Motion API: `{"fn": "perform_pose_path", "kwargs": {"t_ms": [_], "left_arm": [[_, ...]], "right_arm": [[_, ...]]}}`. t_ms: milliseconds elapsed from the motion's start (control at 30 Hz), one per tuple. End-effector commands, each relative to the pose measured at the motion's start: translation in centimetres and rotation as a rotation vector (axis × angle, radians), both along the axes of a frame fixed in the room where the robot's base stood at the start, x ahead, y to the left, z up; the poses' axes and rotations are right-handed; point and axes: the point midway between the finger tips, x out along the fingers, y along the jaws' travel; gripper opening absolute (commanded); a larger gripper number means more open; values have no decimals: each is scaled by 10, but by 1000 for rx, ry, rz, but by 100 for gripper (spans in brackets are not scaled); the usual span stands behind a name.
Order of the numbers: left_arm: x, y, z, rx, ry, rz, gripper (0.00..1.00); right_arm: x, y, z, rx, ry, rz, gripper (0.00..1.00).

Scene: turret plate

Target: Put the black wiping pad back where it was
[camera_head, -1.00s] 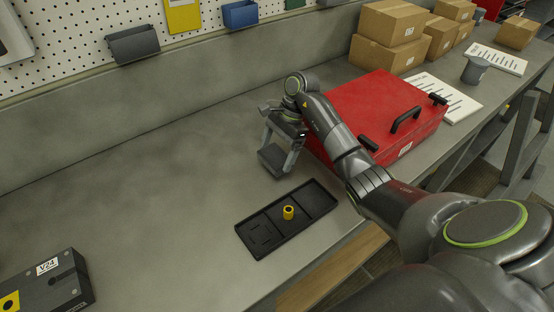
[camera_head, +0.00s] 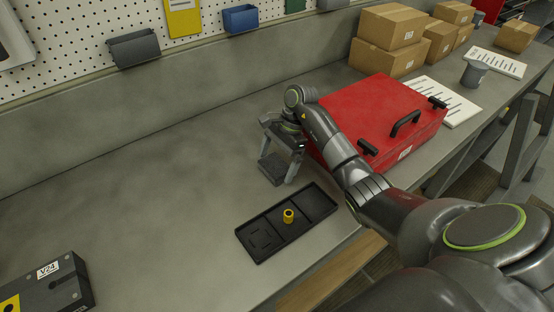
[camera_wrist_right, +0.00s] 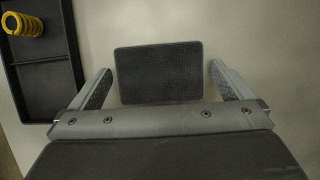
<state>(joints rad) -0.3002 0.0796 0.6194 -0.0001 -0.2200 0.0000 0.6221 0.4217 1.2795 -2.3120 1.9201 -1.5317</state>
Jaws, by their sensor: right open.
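The black wiping pad (camera_head: 272,168) is a dark grey-black rectangular block. It appears to lie flat on the bench, left of the red case and behind the black tray (camera_head: 256,254). My right gripper (camera_head: 281,160) is open above it. In the right wrist view the pad (camera_wrist_right: 158,72) shows between the two spread fingers, with a gap on each side. The tray has several compartments, and a yellow coil-like piece (camera_head: 288,215) sits in its middle one. My left gripper is not in view.
A red case (camera_head: 375,105) with black handles stands close beside my right arm. Cardboard boxes (camera_head: 390,40) and a grey cup (camera_head: 474,73) are farther back. A black box labelled V24 (camera_head: 50,285) is at the front left. The bench's left and middle are clear.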

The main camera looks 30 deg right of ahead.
Motion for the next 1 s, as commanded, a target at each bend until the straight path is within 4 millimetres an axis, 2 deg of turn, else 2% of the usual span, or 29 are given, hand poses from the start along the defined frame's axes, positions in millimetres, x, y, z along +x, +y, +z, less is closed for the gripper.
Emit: {"fn": "perform_pose_path", "kwargs": {"t_ms": [100,167,233,333,400,600,800,1000], "left_arm": [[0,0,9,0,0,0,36],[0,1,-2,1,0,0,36],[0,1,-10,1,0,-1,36],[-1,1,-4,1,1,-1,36],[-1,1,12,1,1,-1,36],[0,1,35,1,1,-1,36],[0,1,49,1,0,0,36],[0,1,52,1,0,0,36]], "right_arm": [[0,0,7,0,0,0,100],[2,-5,11,-2,-5,0,100],[3,-11,23,-4,-6,0,100],[4,-21,51,-4,-5,-2,100],[3,-24,67,-1,1,-2,100],[5,-35,94,-1,1,-2,100],[6,-42,110,0,0,0,100],[6,-45,115,0,0,0,100]]}}
